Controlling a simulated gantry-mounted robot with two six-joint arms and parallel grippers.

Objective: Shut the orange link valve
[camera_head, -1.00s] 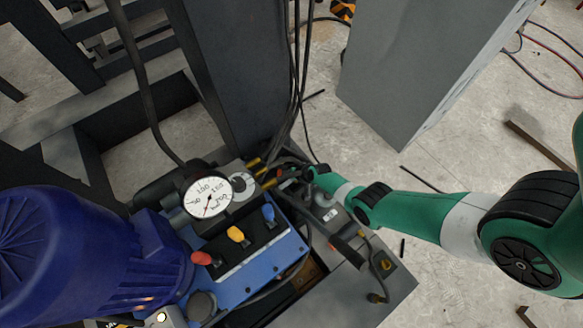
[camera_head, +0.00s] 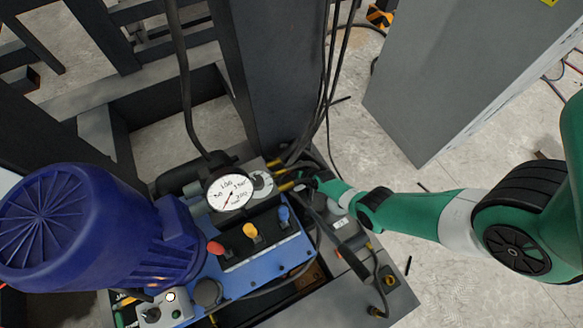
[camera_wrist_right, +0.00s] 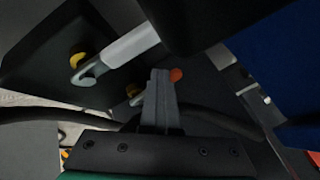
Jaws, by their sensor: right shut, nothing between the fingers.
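An orange knob (camera_wrist_right: 176,75), which looks like the valve's handle end, shows in the right wrist view just right of my fingertips. I cannot tell whether they touch it, and its lower part is hidden behind them. My right gripper (camera_wrist_right: 160,80) is shut and empty, its fingers together. In the head view my right gripper (camera_head: 300,184) reaches in from the right to the fittings beside the gauge, and I cannot make out the valve there. My left gripper is out of view.
A pressure gauge (camera_head: 230,192) stands on the pump unit. A blue block (camera_head: 262,262) carries a red lever (camera_head: 215,248), a yellow lever (camera_head: 250,231) and a blue lever (camera_head: 284,214). A blue motor (camera_head: 90,230) is at left. Black hoses (camera_head: 322,90) hang behind my right gripper.

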